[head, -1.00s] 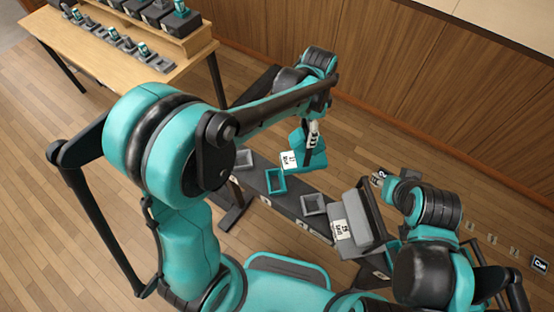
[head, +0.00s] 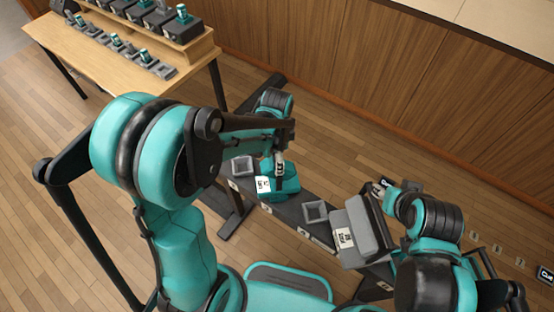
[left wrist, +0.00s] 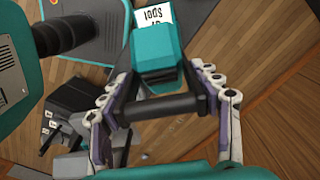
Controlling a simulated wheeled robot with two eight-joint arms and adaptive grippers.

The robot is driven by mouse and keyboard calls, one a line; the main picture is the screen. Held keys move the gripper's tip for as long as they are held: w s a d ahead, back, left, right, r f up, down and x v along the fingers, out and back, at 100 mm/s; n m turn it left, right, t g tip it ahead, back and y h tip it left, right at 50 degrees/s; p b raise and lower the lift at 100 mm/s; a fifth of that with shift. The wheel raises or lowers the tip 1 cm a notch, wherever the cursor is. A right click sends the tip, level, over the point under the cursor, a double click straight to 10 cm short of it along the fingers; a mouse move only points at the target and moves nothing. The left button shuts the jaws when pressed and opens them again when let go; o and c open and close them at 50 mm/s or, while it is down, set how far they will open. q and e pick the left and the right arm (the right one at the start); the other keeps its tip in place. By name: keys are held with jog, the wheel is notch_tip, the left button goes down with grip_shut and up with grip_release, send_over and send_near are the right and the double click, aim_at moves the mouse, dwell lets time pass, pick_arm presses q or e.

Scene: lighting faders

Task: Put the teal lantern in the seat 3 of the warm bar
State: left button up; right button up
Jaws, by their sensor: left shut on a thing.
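The teal lantern (head: 285,180) has a white label and a dark handle, and hangs upright at the dark bar. It also shows in the left wrist view (left wrist: 156,55), label away from me. My left gripper (head: 279,160) is shut on its handle, with a finger at each end in the left wrist view (left wrist: 160,108). The lantern covers the teal-rimmed seat of the bar (head: 297,216), between two open grey seats (head: 243,166) and (head: 315,211). I cannot tell whether it rests fully in the seat. My right gripper (head: 381,188) is small beyond the grey lantern; its jaws are unclear.
A grey lantern (head: 362,225) with a white label stands at the bar's right end, close to my right arm. A wood-panelled wall (head: 400,90) runs along the back.

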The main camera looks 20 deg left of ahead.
pick_arm(q)
jog(key=o, duration=1.9)
jog(key=shift+f, duration=0.2)
jog(key=shift+r, duration=0.1)
notch_tip(320, 180, up, 11)
jog(key=p, duration=0.2)
jog(key=shift+f+p, duration=0.2)
jog(key=shift+p, duration=0.2)
jog(key=shift+s+r, duration=0.1)
jog(key=shift+r, duration=0.55)
jog(key=shift+s+a+r+n+t, duration=0.8)
jog(key=shift+s+n+t, duration=0.4)
jog(key=shift+s+n, duration=0.75)
jog(key=shift+s+a+r+n+t, duration=0.75)
jog(key=shift+s+n+t, duration=0.6)
jog(key=shift+n, duration=1.05)
jog(key=shift+s+a+r+n+t, duration=0.75)
jog(key=shift+s+n+t, duration=0.3)
jog(key=shift+s+n, duration=0.95)
pick_arm(e)
jog(key=shift+r, duration=1.45)
pick_arm(q)
jog(key=shift+w+f, duration=0.1)
jog(key=shift+w, duration=0.1)
